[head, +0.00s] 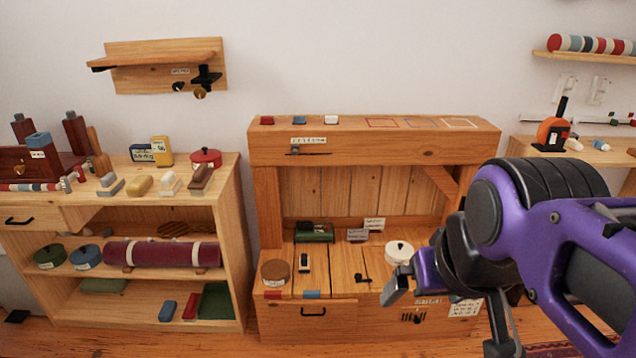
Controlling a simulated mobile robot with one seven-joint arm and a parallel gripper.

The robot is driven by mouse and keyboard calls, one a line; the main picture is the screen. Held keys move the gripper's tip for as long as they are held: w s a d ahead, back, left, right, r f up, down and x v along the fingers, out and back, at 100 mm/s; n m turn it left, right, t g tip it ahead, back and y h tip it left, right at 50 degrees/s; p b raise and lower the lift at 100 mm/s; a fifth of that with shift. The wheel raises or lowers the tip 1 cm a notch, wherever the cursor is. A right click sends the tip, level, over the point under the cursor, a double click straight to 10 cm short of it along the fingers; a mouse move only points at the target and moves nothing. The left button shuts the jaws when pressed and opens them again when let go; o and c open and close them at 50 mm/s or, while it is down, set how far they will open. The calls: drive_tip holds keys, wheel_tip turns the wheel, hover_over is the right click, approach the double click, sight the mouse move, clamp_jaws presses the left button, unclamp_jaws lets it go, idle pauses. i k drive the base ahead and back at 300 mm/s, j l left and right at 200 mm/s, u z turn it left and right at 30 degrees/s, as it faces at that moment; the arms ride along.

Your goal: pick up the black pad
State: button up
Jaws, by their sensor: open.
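I cannot tell for sure which thing is the black pad. A small flat black piece (16,316) lies on the floor at the far left, by the left shelf unit. A small black-and-white block (304,263) stands on the wooden bench top, left of the middle. My gripper (450,318) is at the lower right, in front of the bench. Its jaws are open, with one finger near the white round lidded pot and the other lower right. It holds nothing that I can see.
The wooden bench (330,320) carries a brown round lid (275,271), a dark green box (314,232) and a white pot (399,252). The left shelf unit (240,230) holds several blocks and a maroon roll (165,253). A wall shelf (150,55) hangs above.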

sight(304, 260)
drive_tip(key=l+u, duration=0.1)
drive_tip(key=u, duration=0.25)
drive_tip(key=l+u, duration=0.15)
drive_tip(key=l, duration=0.2)
drive_tip(key=i, duration=0.75)
drive_tip(key=z, duration=0.4)
drive_tip(key=j+z, duration=0.15)
drive_tip(key=z, duration=0.3)
drive_tip(key=i+j+z, duration=0.1)
drive_tip(key=z, duration=0.3)
drive_tip(key=j, duration=1.65)
drive_tip(key=k+u, duration=0.05)
drive_tip(key=k, duration=0.05)
